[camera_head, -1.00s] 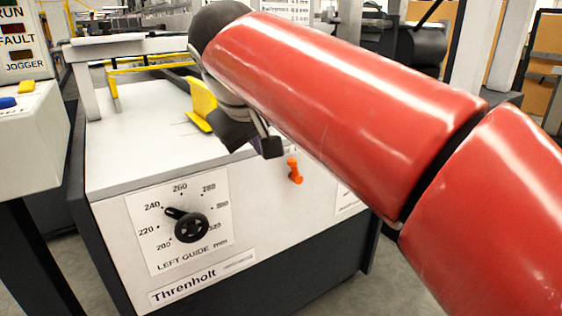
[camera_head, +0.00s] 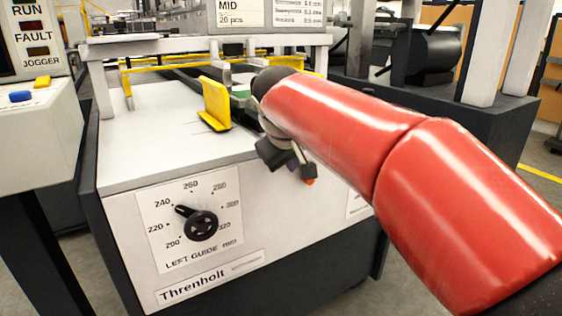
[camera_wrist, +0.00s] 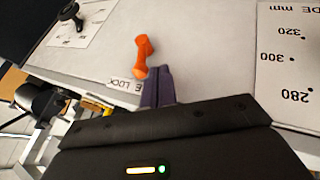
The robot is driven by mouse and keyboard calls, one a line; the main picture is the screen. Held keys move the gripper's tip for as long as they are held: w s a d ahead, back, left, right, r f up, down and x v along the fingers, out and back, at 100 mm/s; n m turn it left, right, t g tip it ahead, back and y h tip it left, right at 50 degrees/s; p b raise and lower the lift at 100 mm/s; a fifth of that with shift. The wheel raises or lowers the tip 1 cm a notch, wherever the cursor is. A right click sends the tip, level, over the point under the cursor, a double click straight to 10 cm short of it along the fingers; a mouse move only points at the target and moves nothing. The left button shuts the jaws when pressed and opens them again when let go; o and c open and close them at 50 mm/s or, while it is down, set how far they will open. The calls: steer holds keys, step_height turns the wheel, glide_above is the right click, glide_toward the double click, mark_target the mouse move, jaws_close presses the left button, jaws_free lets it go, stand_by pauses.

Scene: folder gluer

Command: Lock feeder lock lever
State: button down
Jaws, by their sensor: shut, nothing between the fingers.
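The feeder lock lever is a small orange handle (camera_wrist: 144,57) on the machine's pale front panel, in the wrist view. A label ending in "LOCK" (camera_wrist: 124,84) sits next to it. In the head view only a bit of orange (camera_head: 310,182) shows beside my gripper (camera_head: 304,172); the rest is hidden. In the wrist view my gripper (camera_wrist: 158,74) has its purple fingers together, with nothing between them. The fingertips are right at the lower end of the lever; I cannot tell whether they touch it.
The left guide dial (camera_head: 201,223) is on the same panel, left of my arm. A yellow guide plate (camera_head: 215,104) stands on the machine top above the panel. A control box (camera_head: 38,125) with blue and yellow buttons is at the left.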

steer(key=shift+w+d, duration=0.25)
steer(key=shift+d, duration=0.05)
steer(key=shift+r, duration=0.15)
steer(key=shift+w+d+r+p, duration=0.1)
steer(key=shift+d+p, duration=0.05)
steer(key=shift+p, duration=0.5)
